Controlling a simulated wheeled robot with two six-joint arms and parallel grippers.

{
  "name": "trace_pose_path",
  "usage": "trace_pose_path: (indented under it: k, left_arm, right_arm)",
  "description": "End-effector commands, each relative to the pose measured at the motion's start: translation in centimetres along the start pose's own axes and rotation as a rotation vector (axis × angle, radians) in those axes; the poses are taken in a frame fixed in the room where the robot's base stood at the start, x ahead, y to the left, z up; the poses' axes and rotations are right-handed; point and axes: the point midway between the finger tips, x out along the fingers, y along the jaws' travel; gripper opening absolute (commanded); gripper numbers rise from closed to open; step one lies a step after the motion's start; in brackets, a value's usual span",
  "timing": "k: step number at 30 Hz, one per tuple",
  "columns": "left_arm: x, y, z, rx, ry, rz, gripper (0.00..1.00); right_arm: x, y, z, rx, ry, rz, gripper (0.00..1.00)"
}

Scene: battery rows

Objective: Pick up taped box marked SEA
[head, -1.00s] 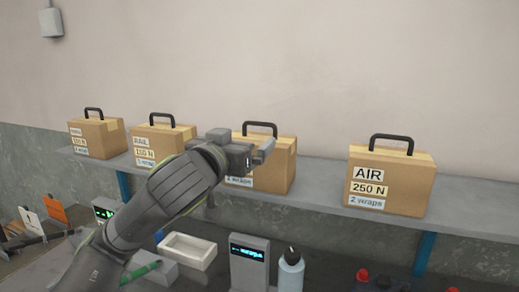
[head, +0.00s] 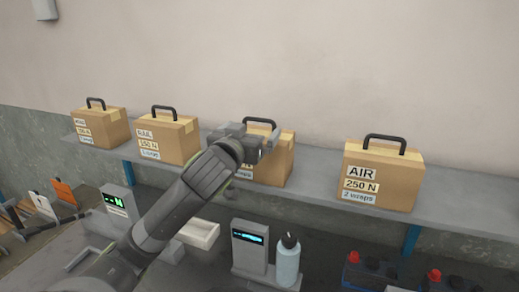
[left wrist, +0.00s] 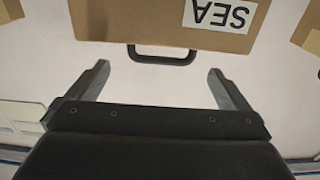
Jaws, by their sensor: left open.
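The cardboard box marked SEA (left wrist: 150,22) fills the top of the left wrist view, its label upside down. Its dark carry handle (left wrist: 165,57) points toward my left gripper (left wrist: 160,75). The jaws are open, one finger on each side of the handle, with nothing between them in contact. My right gripper is not in view.
A RAIL box (head: 182,146) and another box (head: 108,130) stand to the left on the grey shelf (head: 314,188), and an AIR box (head: 400,185) to the right. Below are a white tray (head: 199,234), a display unit (head: 249,247) and a bottle (head: 288,263).

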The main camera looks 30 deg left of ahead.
Motion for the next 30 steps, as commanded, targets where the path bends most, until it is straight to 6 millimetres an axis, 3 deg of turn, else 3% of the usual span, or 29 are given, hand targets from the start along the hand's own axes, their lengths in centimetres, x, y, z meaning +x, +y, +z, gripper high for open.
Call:
trace_pose_path:
  k: [10, 19, 30]
  left_arm:
    - [2.4, -0.1, -0.3, -0.001, -0.001, -0.001, 1.00]
    - [6.0, -0.2, -0.3, 0.000, -0.002, 0.000, 1.00]
    - [6.7, -0.2, -0.1, 0.001, 0.001, 0.000, 0.99]
  right_arm:
    - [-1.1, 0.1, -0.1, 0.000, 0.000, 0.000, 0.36]
    - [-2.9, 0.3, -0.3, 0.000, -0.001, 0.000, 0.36]
    - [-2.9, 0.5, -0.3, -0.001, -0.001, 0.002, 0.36]
